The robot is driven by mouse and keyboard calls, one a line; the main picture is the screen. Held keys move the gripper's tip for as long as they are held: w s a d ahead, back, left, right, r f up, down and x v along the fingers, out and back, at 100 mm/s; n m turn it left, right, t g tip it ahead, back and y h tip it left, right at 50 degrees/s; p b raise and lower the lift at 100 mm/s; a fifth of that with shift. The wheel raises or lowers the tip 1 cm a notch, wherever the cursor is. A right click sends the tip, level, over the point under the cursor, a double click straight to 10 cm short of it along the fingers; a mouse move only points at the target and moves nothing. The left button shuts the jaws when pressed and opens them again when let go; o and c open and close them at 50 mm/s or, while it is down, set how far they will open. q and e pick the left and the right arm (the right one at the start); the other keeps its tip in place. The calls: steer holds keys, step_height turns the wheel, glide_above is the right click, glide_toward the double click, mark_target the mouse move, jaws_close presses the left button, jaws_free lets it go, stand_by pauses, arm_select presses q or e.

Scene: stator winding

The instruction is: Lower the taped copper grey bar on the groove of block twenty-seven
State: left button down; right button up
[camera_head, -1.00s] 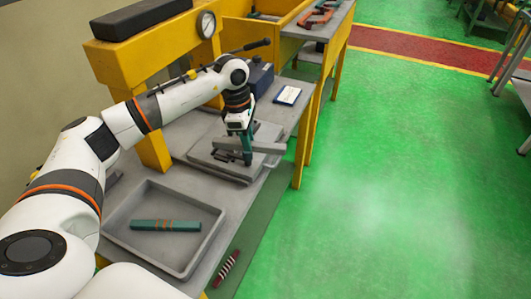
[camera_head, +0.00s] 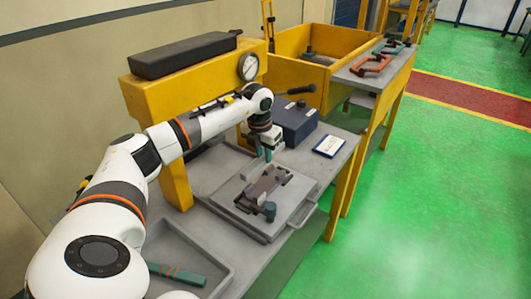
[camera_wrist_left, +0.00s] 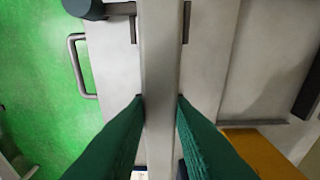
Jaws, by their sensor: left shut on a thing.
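My left gripper (camera_head: 267,156) is over the far side of a grey plate (camera_head: 285,222) on the bench. In the left wrist view its green fingers (camera_wrist_left: 161,98) are shut on a long plain grey bar (camera_wrist_left: 160,55), which runs top to bottom of that view. No tape or copper shows on the visible part. In the head view a dark block with fittings (camera_head: 262,188) lies on the plate just below the fingers; I cannot separate the bar from it there. Dark edges show on both sides of the bar in the wrist view. The groove and any number are hidden. My right gripper is out of view.
The plate has a side handle (camera_head: 303,218) and a teal knob (camera_head: 270,210) at its near end. A grey tray (camera_head: 226,283) with a teal bar (camera_head: 178,274) is nearer.

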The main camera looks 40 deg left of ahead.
mark_target(264, 157)
arm_select(q)
step_height(264, 157, down, 4)
steer(key=shift+w+r+b, duration=0.1)
steer(key=shift+r+b, duration=0.1)
steer(key=shift+b, duration=0.9)
steer(key=shift+r, duration=0.2)
steer(key=shift+f, duration=0.2)
steer(key=shift+f, duration=0.1)
steer(key=shift+f, duration=0.15)
steer(key=shift+f+b, duration=0.8)
steer(key=shift+f, duration=0.7)
steer(key=shift+f, duration=0.15)
steer(key=shift+f+b, duration=0.5)
steer(key=shift+f, duration=0.25)
